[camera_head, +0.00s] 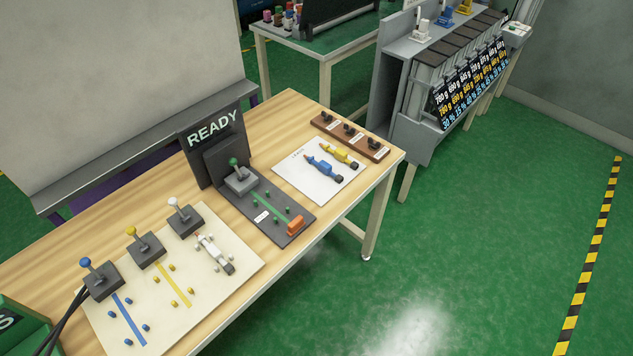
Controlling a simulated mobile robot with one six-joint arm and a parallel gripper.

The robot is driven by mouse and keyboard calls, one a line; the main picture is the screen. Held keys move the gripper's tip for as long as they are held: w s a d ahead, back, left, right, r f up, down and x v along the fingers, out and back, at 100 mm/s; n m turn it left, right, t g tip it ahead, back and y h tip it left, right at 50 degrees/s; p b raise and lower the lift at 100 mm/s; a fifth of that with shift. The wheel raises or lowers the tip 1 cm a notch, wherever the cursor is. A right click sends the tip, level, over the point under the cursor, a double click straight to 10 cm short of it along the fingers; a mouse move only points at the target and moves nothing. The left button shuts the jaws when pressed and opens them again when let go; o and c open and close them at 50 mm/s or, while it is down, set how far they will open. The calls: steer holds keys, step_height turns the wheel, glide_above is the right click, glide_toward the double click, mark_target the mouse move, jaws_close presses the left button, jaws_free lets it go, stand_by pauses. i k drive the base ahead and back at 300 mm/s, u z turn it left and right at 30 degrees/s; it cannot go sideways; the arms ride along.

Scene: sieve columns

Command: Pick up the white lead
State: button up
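The white lead (213,252) lies on the cream board (236,246) on the wooden table, just below and right of the white-knobbed lever (184,217). It lies slantwise, with a red bit at its upper left end and a dark tip at its lower right end. A blue lead (320,167) and a yellow lead (338,154) lie on a white sheet (297,179) farther back on the same table. My gripper is not in view.
Blue (100,278) and yellow (145,247) levers stand left of the white one. A dark plate (270,218) with an orange block (296,225) and a READY sign (212,140) stand behind. A wooden rack (350,137) sits at the far end. Green floor is clear at right.

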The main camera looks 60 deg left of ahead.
mark_target(212, 249)
steer(key=i, duration=0.5)
steer(key=u, duration=5.65)
steer(key=i, duration=0.15)
steer(key=z, duration=2.05)
steer(key=i, duration=0.9)
steer(key=u, duration=0.15)
steer(key=k, duration=0.9)
steer(key=z, duration=0.2)
steer(key=i, duration=0.5)
steer(key=u, duration=0.1)
